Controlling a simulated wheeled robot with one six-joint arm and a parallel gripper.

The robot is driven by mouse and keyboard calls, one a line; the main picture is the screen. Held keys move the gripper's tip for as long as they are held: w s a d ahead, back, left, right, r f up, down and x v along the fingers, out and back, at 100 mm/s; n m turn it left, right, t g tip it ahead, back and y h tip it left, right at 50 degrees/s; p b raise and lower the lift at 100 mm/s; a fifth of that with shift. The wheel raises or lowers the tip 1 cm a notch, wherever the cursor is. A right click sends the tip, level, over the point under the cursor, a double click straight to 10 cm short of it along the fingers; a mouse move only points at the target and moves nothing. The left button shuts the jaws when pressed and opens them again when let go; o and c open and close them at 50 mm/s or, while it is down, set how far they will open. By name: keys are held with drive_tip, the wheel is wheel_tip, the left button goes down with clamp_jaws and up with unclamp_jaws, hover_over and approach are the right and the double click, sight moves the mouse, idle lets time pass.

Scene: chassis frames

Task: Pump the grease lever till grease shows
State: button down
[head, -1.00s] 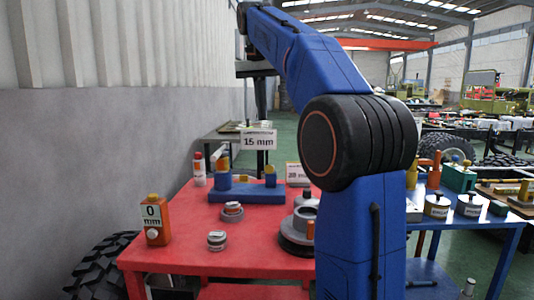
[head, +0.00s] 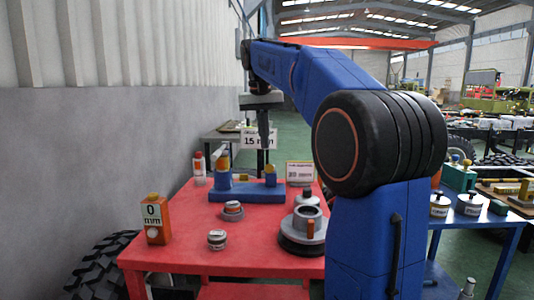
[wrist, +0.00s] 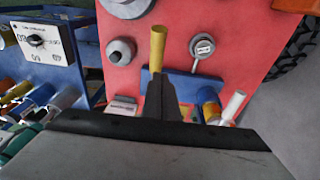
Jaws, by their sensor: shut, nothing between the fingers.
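A blue fixture (head: 245,196) lies on the red table, with a yellow-topped post (head: 270,172) at its right end and a taller blue cylinder (head: 223,182) at its left. My gripper (head: 264,146) hangs pointing down above the right end, in front of the "15 mm" sign. In the wrist view my gripper (wrist: 161,80) shows as dark, closed fingers over the blue fixture (wrist: 185,84). A yellow rod (wrist: 157,48) stands just beyond the fingertips; I cannot tell whether they touch, or whether it is the grease lever. No grease is discernible.
On the red table (head: 185,245) stand an orange "0 mm" block (head: 155,222), small round tins (head: 217,240), a grey flanged hub (head: 303,232) and a red-white bottle (head: 198,170). A grey wall is close on the left. A blue table (head: 490,228) stands at right.

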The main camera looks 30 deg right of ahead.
sight(270, 168)
drive_tip(key=shift+s+f, duration=0.25)
drive_tip(key=shift+f, duration=0.45)
drive_tip(key=shift+s+f, duration=0.25)
drive_tip(key=shift+f, duration=0.4)
drive_tip(key=shift+s+f, duration=0.25)
drive_tip(key=shift+f, duration=0.45)
